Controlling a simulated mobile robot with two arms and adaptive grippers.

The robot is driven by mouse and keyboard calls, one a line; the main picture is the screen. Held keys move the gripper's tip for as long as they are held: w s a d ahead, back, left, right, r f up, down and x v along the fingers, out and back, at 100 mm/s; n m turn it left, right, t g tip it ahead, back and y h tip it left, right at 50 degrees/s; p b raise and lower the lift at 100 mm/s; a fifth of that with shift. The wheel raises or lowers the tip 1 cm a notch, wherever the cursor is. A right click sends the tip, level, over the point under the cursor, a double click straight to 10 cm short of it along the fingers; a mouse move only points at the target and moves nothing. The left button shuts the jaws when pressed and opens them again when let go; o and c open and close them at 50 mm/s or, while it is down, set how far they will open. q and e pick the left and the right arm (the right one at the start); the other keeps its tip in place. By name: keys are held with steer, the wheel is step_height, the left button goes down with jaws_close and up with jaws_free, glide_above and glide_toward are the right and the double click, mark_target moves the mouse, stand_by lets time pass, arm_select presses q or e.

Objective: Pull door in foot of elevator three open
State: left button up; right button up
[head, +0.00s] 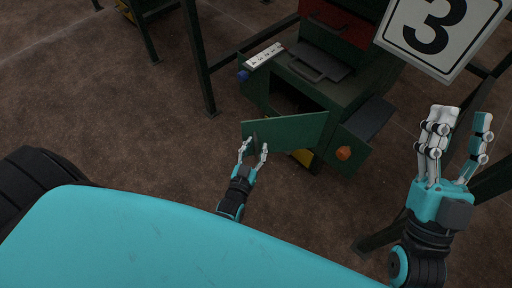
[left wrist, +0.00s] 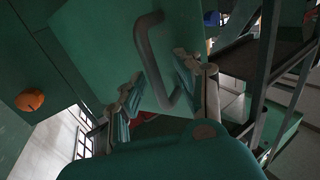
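The green door (head: 290,130) at the foot of the elevator marked with a 3 (head: 440,25) stands swung out from its housing, with a dark opening (head: 288,98) behind it. Its bar handle (left wrist: 150,62) runs down the door face in the left wrist view. My left gripper (head: 253,150) is at the door's left part, with its fingers apart on either side of the handle; it also shows in the left wrist view (left wrist: 160,85). I cannot tell whether the fingers touch the handle. My right gripper (head: 460,145) is raised at the right, open and empty.
An orange knob (head: 343,153) sits on the housing right of the door. A white strip (head: 264,56) and a blue part (head: 243,76) are at the housing's upper left. Green frame legs (head: 198,60) stand behind. Brown floor (head: 120,120) is clear at left.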

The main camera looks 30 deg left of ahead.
arm_select(q)
steer(key=shift+d, duration=0.1)
steer(key=s+d, duration=0.1)
steer(key=s, duration=1.1)
steer(key=shift+d, duration=0.15)
arm_select(e)
steer(key=shift+d, duration=0.15)
